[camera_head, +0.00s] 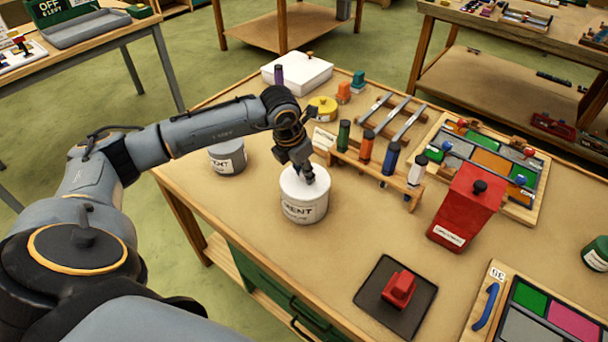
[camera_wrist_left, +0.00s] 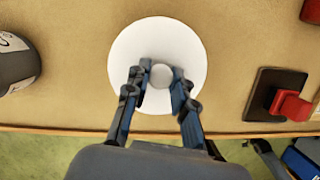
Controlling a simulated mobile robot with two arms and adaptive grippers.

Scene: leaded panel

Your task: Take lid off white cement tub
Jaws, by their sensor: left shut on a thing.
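The white cement tub (camera_head: 305,209) stands upright on the wooden table, its label partly readable as "MENT". Its white lid (camera_head: 292,184) appears seated on top. In the left wrist view the lid (camera_wrist_left: 190,50) is a white disc with a round knob (camera_wrist_left: 161,75) in its middle. My left gripper (camera_head: 308,180) points down at the lid from above, and its fingers (camera_wrist_left: 160,78) are shut on the knob, one on each side. The fingers hide part of the lid. My right gripper is in neither view.
A grey tub (camera_head: 228,160) stands left of the white one. Right of it are a rack of coloured tubes (camera_head: 365,150), a red box (camera_head: 465,207) and a red block on a dark pad (camera_head: 372,295). The table in front of the tub is bare.

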